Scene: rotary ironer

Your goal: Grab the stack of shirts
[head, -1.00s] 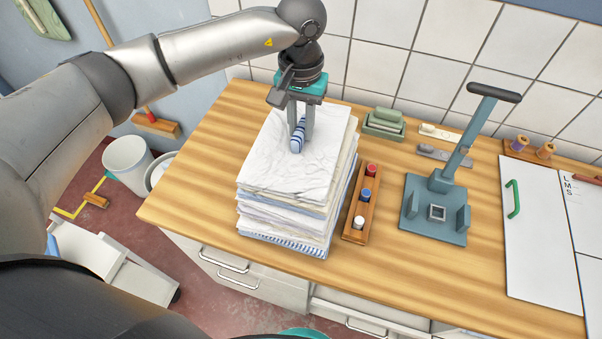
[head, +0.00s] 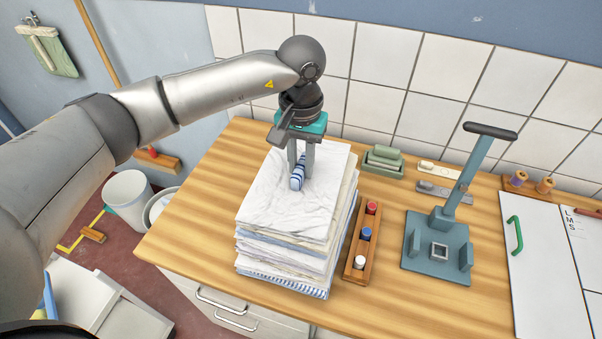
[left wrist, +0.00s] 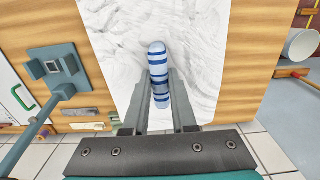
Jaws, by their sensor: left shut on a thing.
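The stack of shirts (head: 276,209) stands on the wooden counter, with a white wrinkled shirt on top and blue-striped cloth at the bottom. In the left wrist view the white top (left wrist: 112,45) fills the middle. My left gripper (head: 299,180) is over the far part of the stack, fingers pointing down. It is shut on a blue-and-white striped roll (head: 297,172), which shows between the fingers in the left wrist view (left wrist: 158,62). The roll is at the top surface of the stack; I cannot tell how it joins the stack. My right gripper is not in view.
A wooden rack with red, blue and white spools (head: 359,245) stands close to the stack's right. A tiled wall (head: 370,50) closes the back.

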